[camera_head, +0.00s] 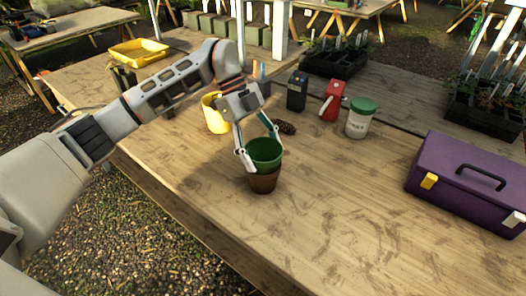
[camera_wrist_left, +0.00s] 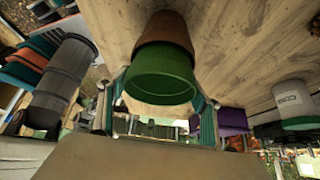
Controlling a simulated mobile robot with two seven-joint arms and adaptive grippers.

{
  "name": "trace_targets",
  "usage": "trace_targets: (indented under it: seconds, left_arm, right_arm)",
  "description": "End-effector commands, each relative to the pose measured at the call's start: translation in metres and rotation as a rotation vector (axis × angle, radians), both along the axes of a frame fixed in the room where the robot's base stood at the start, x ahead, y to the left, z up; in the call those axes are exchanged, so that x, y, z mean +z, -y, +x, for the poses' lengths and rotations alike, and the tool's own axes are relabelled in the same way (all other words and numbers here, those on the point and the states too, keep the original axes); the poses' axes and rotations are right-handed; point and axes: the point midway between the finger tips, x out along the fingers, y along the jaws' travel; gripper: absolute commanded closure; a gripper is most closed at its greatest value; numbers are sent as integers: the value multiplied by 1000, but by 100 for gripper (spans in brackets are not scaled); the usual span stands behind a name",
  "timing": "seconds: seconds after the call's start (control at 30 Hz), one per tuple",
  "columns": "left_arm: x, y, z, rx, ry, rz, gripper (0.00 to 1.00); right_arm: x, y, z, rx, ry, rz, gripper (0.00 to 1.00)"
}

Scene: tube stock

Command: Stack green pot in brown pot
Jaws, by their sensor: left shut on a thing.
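The green pot (camera_head: 264,152) sits in the top of the brown pot (camera_head: 263,182), which stands upright on the wooden table. My left gripper (camera_head: 261,150) is above them, with its fingers on either side of the green pot's rim, shut on it. In the left wrist view the green pot (camera_wrist_left: 160,77) is between the fingers, with the brown pot (camera_wrist_left: 166,30) directly beyond it. How deep the green pot sits inside is hidden. My right gripper is not in view.
A yellow pot (camera_head: 215,113) stands behind the gripper. A pine cone (camera_head: 286,128), black box (camera_head: 297,91), red container (camera_head: 332,101) and green-lidded white tub (camera_head: 361,119) are behind to the right. A purple toolbox (camera_head: 468,182) is at the right. The front of the table is clear.

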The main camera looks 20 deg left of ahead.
Motion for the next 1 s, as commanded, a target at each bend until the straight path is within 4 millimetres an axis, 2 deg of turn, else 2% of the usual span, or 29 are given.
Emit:
trace_targets:
  seconds: [0.27, 0.3, 0.37, 0.77, 0.87, 1.0]
  left_arm:
    - [-7, 0, 0, 0, -2, 0, 57]
    - [-8, 0, 0, 0, -2, 0, 31]
    - [-8, 0, 0, 0, -2, 0, 19]
    - [-4, 0, 0, 0, 0, 0, 19]
    - [5, -3, 2, 1, 1, 2, 19]
    - [28, -16, 9, 3, 4, 2, 19]
  right_arm:
    - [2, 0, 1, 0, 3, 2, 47]
    - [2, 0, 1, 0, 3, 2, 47]
    - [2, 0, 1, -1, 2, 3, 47]
    - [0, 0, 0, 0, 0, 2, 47]
    - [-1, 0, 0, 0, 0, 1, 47]
    - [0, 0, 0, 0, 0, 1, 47]
